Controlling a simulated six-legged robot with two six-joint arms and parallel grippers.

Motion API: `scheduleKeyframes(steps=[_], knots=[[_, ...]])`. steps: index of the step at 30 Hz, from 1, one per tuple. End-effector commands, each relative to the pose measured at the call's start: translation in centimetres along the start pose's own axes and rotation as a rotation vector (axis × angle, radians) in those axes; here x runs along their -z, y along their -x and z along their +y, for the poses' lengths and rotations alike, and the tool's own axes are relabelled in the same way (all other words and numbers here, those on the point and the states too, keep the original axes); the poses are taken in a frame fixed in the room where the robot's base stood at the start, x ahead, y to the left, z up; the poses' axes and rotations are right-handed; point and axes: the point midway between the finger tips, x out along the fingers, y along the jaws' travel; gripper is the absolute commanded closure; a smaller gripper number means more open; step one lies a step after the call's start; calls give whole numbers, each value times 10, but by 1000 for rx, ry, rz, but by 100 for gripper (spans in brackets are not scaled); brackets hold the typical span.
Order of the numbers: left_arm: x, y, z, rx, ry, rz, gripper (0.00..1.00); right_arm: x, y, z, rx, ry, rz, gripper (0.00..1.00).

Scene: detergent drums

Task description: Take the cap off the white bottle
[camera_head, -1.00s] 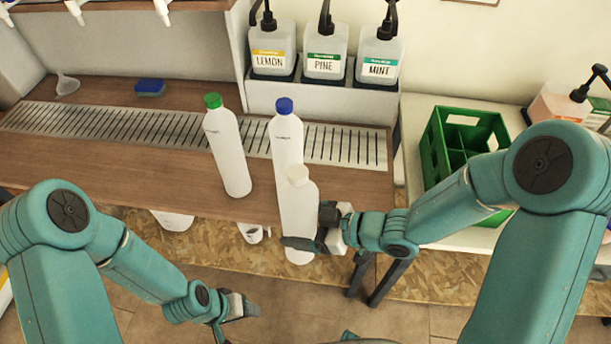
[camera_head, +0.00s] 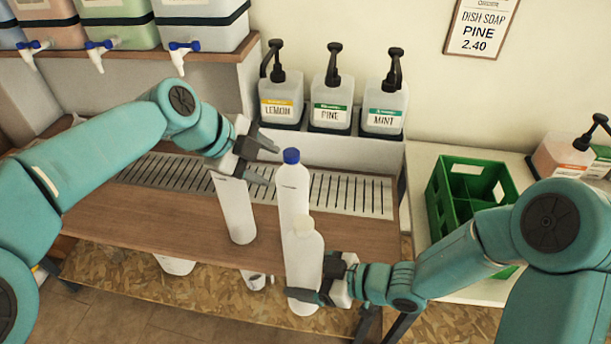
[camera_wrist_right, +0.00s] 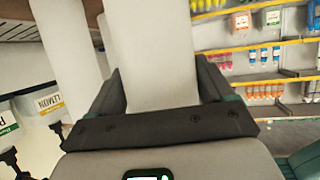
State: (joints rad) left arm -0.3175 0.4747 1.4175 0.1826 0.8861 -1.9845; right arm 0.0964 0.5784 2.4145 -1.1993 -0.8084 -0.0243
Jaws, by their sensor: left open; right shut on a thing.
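Another white bottle (camera_head: 236,212) stands on the wooden counter (camera_head: 180,218), its top hidden by my left gripper. A metal drain grate (camera_head: 350,190) runs behind. A green crate (camera_head: 440,205) is at right.

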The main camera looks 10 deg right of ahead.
Motion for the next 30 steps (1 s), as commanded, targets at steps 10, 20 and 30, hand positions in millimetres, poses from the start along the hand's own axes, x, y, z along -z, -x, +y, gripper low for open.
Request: scheduleKeyframes(steps=[10, 20, 30], knots=[[121, 33, 16, -538, -1007, 79, 43, 0, 0, 0, 0, 0, 0, 100], [142, 51, 30, -715, -1218, 106, 43, 0, 0, 0, 0, 0, 0, 100], [126, 10, 60, -715, -1214, 107, 43, 0, 0, 0, 0, 0, 0, 100]])
